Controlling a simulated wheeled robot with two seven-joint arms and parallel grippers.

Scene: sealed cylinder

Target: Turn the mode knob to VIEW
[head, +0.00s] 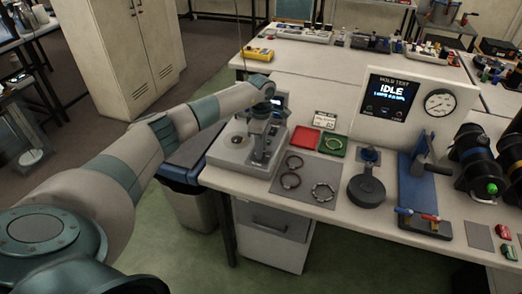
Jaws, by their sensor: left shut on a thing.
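My left gripper (262,154) points down at the grey bench instrument (228,158) at the table's left end. It is shut on what appears to be the mode knob, which the fingers and wrist hide. I cannot read the knob's setting or any VIEW mark. The instrument has a round pale disc on its top left. A small lit screen (279,101) shows partly behind my wrist. My right gripper is not in view.
A red tray (304,140) and a green tray (332,151) lie right of the instrument. A grey mat (303,193) with several rings lies in front. The HOLD TEST panel (380,128) reads IDLE, beside a dial gauge (440,103). A blue fixture (418,190) stands further right.

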